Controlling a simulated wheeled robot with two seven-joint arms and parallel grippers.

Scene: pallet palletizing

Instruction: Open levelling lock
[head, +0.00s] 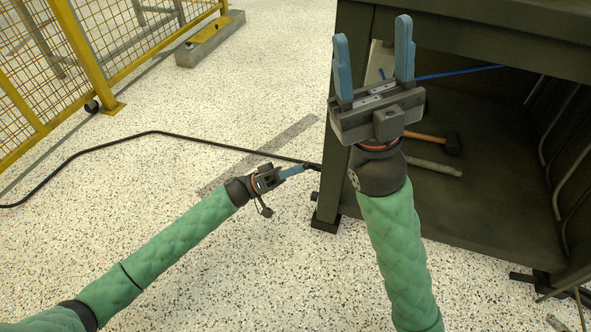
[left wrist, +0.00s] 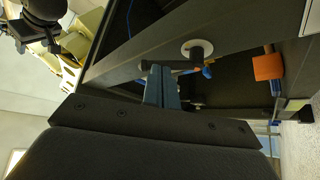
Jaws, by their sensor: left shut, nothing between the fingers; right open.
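A round white disc with a dark centre (left wrist: 197,49) is on the dark frame in the left wrist view, with a dark lever-like bar (left wrist: 170,66) beside it. I cannot tell for sure whether this is the levelling lock. My left gripper (head: 303,168) is shut and empty, low beside the front leg of the dark workbench (head: 335,170). Its blue fingers (left wrist: 162,88) point at the bar in the left wrist view; I cannot tell whether they touch it. My right gripper (head: 374,62) is open and empty, raised in front of the workbench opening.
A black cable (head: 150,133) crosses the floor towards the bench leg. A mallet (head: 440,140) lies inside the bench. A yellow mesh fence (head: 80,55) stands at the left. Speckled floor between fence and bench is mostly clear. An orange block (left wrist: 268,66) shows in the left wrist view.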

